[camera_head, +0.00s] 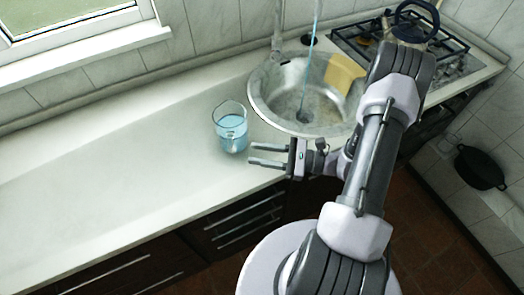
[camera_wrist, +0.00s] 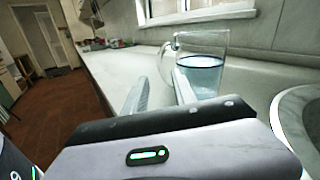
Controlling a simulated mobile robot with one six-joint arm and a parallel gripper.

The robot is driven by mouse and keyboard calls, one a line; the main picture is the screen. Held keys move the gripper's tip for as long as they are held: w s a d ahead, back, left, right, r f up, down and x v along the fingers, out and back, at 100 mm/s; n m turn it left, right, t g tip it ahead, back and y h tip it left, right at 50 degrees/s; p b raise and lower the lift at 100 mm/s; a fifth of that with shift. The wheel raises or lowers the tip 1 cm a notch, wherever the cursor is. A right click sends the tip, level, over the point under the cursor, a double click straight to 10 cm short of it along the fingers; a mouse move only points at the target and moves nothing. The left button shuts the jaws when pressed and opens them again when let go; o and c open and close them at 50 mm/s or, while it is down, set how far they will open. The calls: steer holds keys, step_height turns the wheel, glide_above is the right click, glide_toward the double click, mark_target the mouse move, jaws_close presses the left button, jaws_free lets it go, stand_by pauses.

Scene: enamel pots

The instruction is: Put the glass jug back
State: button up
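The glass jug (camera_head: 232,130) is clear and holds blue-tinted water. It stands upright on the pale counter (camera_head: 120,160), left of the sink. In the wrist view the jug (camera_wrist: 204,65) is just beyond my fingertips, its handle on the left side. My gripper (camera_head: 252,154) is open and empty, with its two fingers pointing left at about the front of the jug. In the wrist view my gripper (camera_wrist: 157,80) shows its fingers spread apart, the right one close to the jug. I cannot tell whether that finger touches it.
A round metal sink (camera_head: 280,112) with running water (camera_head: 317,25) and a yellow cloth (camera_head: 343,73) is right of the jug. A kettle (camera_head: 411,27) stands on the gas hob (camera_head: 449,68) beyond. A black pan (camera_head: 481,167) hangs at right. The counter left of the jug is clear.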

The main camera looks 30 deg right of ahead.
steer(key=shift+s+d+r, duration=0.15)
steer(key=shift+s+d, duration=0.05)
steer(key=shift+s, duration=0.05)
steer(key=s+a+r+n+g+h, duration=0.1)
steer(key=s+a+r+n+h, duration=0.2)
steer(key=r+n, duration=0.3)
steer(key=s+a+r+n+g+h+b, duration=0.1)
steer(key=s+a+r+n+g+h, duration=0.1)
steer(key=s+r+n+h, duration=0.3)
steer(key=s+a+r+n+g+h, duration=0.1)
steer(key=s+a+r+n+h, duration=0.3)
steer(key=r+n, duration=0.4)
steer(key=shift+a+r+g+h+b, duration=0.4)
steer(key=shift+a+r, duration=0.2)
steer(key=shift+r, duration=0.15)
